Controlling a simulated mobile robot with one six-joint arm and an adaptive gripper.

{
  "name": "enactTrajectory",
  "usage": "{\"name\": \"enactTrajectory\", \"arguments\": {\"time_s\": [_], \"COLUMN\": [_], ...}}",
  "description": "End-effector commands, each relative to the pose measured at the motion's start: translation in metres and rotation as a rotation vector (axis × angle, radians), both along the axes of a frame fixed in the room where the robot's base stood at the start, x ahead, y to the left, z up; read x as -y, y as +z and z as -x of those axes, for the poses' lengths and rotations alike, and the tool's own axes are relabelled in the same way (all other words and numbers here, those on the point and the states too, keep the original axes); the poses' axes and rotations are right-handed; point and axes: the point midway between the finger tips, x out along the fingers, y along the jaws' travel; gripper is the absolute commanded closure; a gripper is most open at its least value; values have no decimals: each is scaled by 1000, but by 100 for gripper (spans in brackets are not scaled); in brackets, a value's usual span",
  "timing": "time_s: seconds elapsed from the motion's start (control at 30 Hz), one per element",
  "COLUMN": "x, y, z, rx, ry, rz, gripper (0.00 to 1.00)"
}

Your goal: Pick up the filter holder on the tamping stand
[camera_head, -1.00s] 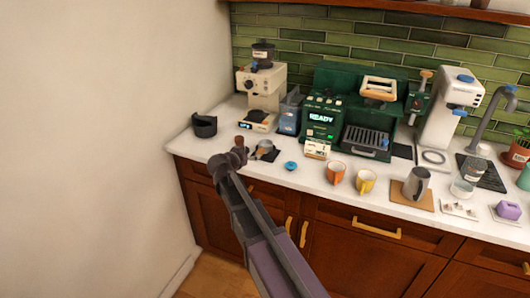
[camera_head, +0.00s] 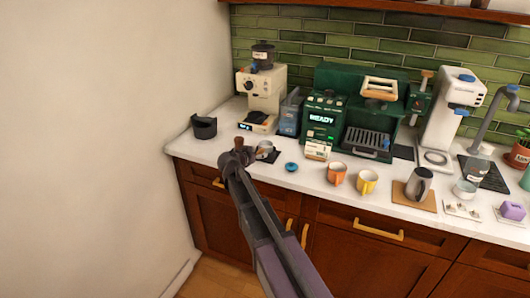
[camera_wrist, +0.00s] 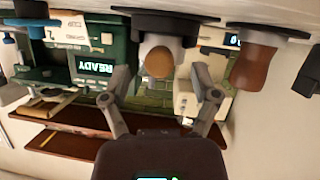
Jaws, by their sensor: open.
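The filter holder (camera_head: 264,149) is a small grey metal piece on a dark square tamping stand (camera_head: 272,159) near the counter's front left. In the wrist view, which is upside down, the holder (camera_wrist: 168,45) shows a pale metal body with a round wooden end facing me. The dark stand (camera_wrist: 160,20) is above it in that picture. My gripper (camera_wrist: 160,85) is open and empty, one finger to each side of the wooden end and apparently short of it. In the head view my gripper (camera_head: 232,163) is at the counter's front edge, partly hidden by my arm.
A wooden-handled tamper (camera_head: 238,145) stands close beside my gripper; its brown handle (camera_wrist: 255,68) is right of the fingers in the wrist view. A blue round piece (camera_head: 291,167), an orange cup (camera_head: 337,173) and a black open container (camera_head: 204,127) are nearby.

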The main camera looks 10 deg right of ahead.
Motion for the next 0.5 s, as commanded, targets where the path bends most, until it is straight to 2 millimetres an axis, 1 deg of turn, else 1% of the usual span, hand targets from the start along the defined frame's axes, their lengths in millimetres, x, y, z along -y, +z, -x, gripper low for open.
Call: {"name": "enactTrajectory", "arguments": {"time_s": [0.03, 0.2, 0.5], "x": [4, 14, 16], "y": [-5, -10, -10], "z": [-6, -16, -18], "rx": [1, 0, 0], "ry": [0, -1, 0], "rz": [-1, -1, 0], "gripper": [22, 22, 22]}}
